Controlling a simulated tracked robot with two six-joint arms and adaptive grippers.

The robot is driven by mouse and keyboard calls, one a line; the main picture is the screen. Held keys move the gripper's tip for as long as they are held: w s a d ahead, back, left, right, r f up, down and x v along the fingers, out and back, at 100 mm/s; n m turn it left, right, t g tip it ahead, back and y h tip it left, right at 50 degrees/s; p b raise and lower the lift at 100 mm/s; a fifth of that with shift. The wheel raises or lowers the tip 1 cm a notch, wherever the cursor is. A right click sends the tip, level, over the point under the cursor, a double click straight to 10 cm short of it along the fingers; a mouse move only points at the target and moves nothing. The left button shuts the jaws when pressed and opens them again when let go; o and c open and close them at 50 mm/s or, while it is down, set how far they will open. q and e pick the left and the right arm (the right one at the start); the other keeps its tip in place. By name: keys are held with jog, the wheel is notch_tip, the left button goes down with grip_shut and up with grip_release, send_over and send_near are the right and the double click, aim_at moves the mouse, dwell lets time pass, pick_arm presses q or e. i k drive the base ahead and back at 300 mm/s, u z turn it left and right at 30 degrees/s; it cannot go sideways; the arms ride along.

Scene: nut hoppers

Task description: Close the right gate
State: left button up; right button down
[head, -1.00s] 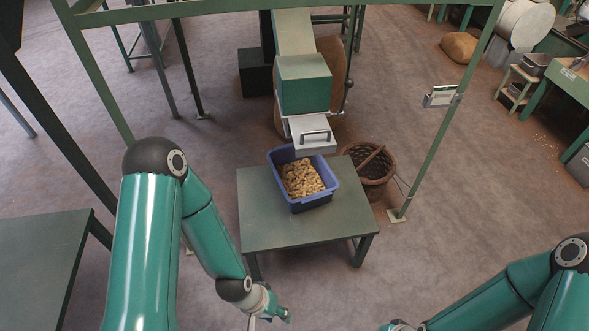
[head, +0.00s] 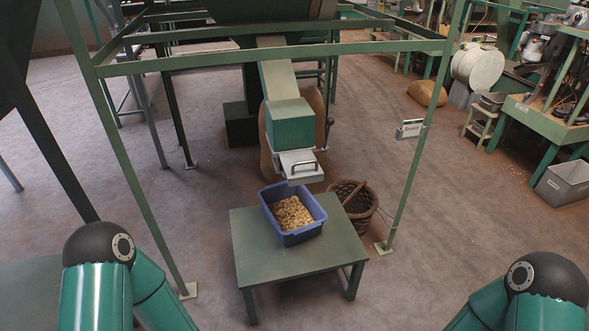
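The gate (head: 299,171) is a pale metal plate with a dark bar handle. It juts forward from the lower front of a green chute box (head: 290,125), over the back edge of a blue crate (head: 290,237). The crate holds a heap of tan nuts (head: 292,211). No falling nuts can be made out. Both my grippers are outside the head view; only the upper parts of my arms show, at the lower left and lower right corners, well apart from the gate.
The crate stands on a green table (head: 268,264). A wicker basket (head: 364,216) is on the floor just right of it. Green frame posts rise at both sides, the right one (head: 412,185) carrying a small box (head: 411,129). Open floor lies right of that post.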

aim_at(301, 167)
jog(key=u, duration=0.15)
jog(key=i, duration=1)
jog(key=z, duration=0.1)
